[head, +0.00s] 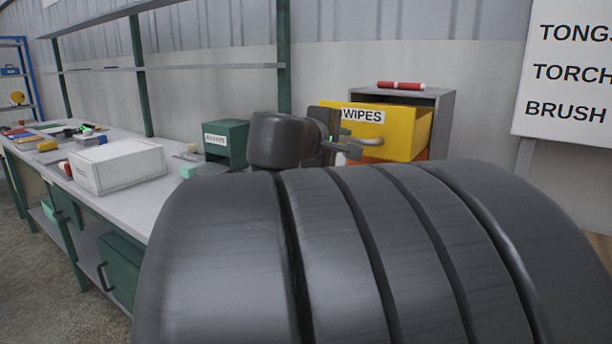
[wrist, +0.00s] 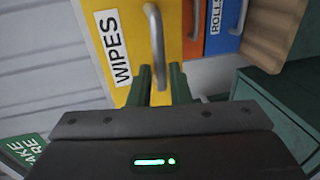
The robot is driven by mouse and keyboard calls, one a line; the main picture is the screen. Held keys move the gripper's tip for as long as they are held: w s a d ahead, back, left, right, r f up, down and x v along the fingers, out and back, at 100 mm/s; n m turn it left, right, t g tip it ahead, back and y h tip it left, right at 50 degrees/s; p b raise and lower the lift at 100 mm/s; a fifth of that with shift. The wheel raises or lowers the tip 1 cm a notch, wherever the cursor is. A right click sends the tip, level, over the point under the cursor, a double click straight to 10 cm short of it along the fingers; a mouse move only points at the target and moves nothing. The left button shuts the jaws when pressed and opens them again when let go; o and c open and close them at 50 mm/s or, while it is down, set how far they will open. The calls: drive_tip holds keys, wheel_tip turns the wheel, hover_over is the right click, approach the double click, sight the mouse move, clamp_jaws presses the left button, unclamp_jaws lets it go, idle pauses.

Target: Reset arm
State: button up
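My gripper (head: 352,146) is at the front of the yellow drawer (head: 404,119) labelled WIPES, which stands pulled out of its grey cabinet (head: 446,112). In the wrist view my gripper's two green fingers (wrist: 163,86) are apart. The silver drawer handle (wrist: 154,40) runs down between them, with a gap visible beside it. I cannot tell whether either finger touches the handle. My dark arm covers the lower middle of the head view and hides the lower drawers.
A red marker-like object (head: 401,85) lies on the cabinet. The bench at left holds a green box (head: 226,142) and a white box (head: 117,167). A sign (head: 570,75) stands at right. The wrist view shows orange (wrist: 195,15) and blue (wrist: 223,25) drawers beside the yellow one.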

sight(349, 140)
drive_tip(key=shift+x, duration=1.65)
